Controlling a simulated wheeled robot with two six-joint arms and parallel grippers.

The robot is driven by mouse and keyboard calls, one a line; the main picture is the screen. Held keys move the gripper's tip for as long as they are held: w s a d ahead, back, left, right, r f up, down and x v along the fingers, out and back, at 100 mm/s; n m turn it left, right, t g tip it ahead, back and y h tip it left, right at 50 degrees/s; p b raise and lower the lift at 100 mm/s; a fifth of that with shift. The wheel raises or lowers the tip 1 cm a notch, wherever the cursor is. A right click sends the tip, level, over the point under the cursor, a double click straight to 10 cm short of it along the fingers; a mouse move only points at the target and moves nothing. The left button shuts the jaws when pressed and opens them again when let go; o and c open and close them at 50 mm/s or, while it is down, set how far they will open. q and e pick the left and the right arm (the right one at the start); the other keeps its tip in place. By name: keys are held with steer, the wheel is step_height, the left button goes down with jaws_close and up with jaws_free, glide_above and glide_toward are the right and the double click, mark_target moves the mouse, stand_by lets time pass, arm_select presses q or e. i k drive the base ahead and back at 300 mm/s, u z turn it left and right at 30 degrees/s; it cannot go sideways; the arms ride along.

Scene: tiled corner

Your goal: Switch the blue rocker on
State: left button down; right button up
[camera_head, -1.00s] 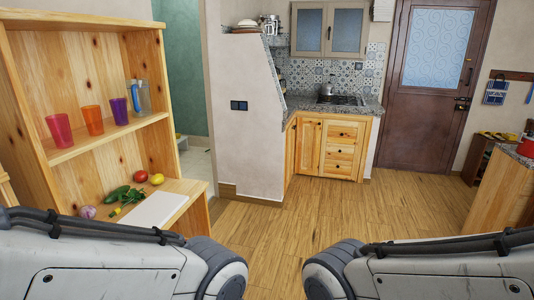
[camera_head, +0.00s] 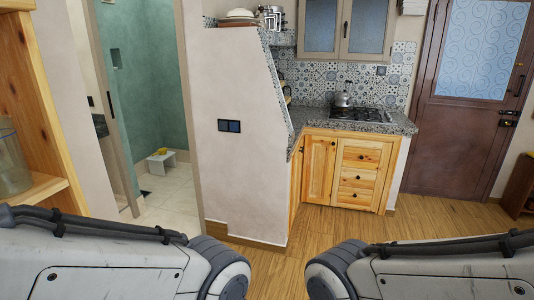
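A dark double switch plate with a bluish face (camera_head: 229,126) is on the pale partition wall (camera_head: 240,180), left of the kitchen corner. It is small in view, and I cannot tell the position of its rockers. My two arms come in at the bottom left and bottom right, well short of the wall. Neither gripper is in view.
A doorway to a green tiled room with a small white stool (camera_head: 161,161) is left of the wall. A wooden shelf (camera_head: 45,110) stands close at the left edge. A wooden cabinet (camera_head: 346,172) with a stove is behind right. Wooden floor (camera_head: 425,240) is open at right.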

mark_target(234, 126)
steer(key=i, duration=3.4)
steer(key=z, duration=0.3)
